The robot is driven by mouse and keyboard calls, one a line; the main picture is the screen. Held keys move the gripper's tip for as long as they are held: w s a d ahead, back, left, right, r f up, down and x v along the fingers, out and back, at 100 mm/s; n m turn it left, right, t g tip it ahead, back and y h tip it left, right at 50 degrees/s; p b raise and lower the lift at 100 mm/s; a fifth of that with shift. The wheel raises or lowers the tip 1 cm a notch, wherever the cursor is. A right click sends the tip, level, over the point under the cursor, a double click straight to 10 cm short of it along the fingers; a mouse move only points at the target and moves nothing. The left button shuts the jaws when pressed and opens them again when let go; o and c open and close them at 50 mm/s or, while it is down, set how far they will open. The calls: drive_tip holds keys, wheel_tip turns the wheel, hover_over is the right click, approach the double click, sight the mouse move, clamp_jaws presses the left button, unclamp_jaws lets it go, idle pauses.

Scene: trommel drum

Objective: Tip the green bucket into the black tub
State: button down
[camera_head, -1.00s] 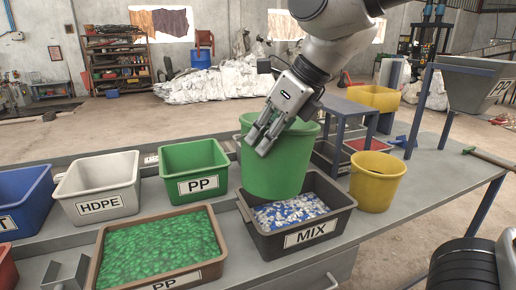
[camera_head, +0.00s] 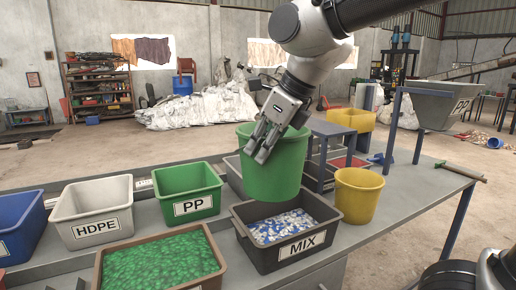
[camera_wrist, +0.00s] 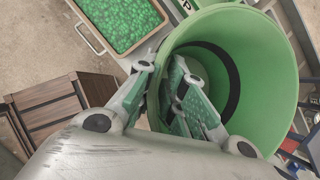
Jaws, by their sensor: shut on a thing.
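The green bucket (camera_head: 272,172) hangs upright above the back part of the black tub, labelled MIX (camera_head: 290,256). My gripper (camera_head: 262,145) is shut on the near left part of the bucket's wall. In the wrist view my gripper (camera_wrist: 170,95) has its fingers at the rim of the bucket (camera_wrist: 265,60). The visible inside of the bucket is green with a dark band; its bottom is partly hidden by the fingers. Blue and white flakes (camera_head: 278,227) lie in the black tub. The bucket hides the tub's back edge.
A yellow bucket (camera_head: 358,196) stands right of the tub. A green PP bin (camera_head: 187,192), a grey HDPE bin (camera_head: 92,211) and a brown tray of green pellets (camera_head: 158,264) stand to the left. A blue-legged frame carries a grey hopper (camera_head: 440,102) at right.

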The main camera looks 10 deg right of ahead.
drive_tip(key=shift+s+d+r, duration=0.45)
drive_tip(key=shift+s+d, duration=0.2)
drive_tip(key=shift+s, duration=0.35)
drive_tip(key=shift+s+d+r, duration=0.45)
drive_tip(key=shift+s+d, duration=0.2)
drive_tip(key=shift+s, duration=0.35)
drive_tip(key=shift+s+d+r, duration=0.45)
drive_tip(key=shift+s+d, duration=0.2)
drive_tip(key=shift+s, duration=0.35)
